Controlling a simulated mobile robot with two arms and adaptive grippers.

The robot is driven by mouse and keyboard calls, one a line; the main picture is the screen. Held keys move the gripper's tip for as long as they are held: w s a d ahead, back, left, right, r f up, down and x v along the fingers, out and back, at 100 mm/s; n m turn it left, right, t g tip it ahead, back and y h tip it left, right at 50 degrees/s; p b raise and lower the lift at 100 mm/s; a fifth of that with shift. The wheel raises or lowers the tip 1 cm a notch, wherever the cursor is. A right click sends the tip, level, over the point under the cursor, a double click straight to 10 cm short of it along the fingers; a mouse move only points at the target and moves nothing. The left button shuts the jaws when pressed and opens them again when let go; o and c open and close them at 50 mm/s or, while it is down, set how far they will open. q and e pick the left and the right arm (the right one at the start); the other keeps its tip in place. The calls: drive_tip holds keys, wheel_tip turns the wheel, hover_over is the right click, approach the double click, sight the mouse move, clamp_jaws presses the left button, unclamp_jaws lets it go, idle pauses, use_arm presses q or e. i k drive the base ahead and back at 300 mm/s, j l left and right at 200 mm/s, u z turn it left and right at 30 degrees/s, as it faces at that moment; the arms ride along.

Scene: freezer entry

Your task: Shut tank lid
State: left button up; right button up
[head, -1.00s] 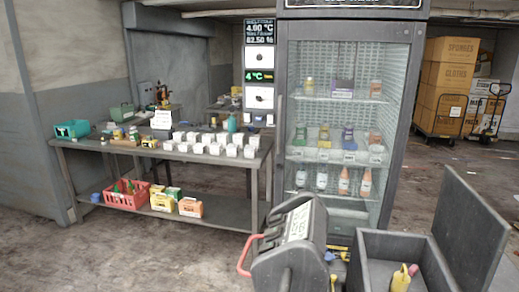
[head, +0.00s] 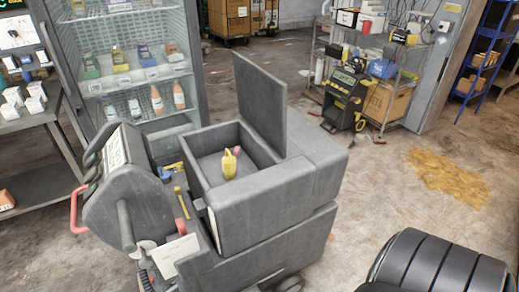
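The tank (head: 257,206) is the dark grey, box-shaped body of a wheeled machine in the middle of the head view. Its flat grey lid (head: 262,103) stands open, nearly upright, hinged along the tank's right side. Inside the open compartment are a yellow bottle-like item (head: 229,164) and a small pink item (head: 238,151). Neither of my grippers can be made out in the head view. A black ribbed rounded form at the lower right looks like part of my own body, well apart from the lid.
A red handle (head: 76,211) sticks out at the machine's left. A glass-door fridge (head: 128,68) stands behind it. A shelf rack (head: 402,62) and a black-and-yellow machine (head: 346,97) stand at the back right. A yellow-brown patch (head: 447,176) marks otherwise open floor.

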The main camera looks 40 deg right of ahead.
sight(262, 96)
drive_tip(key=l, duration=0.8)
drive_tip(key=k+l, duration=0.15)
drive_tip(key=l, duration=1.45)
drive_tip(key=k+l, duration=0.1)
drive_tip(key=l, duration=0.7)
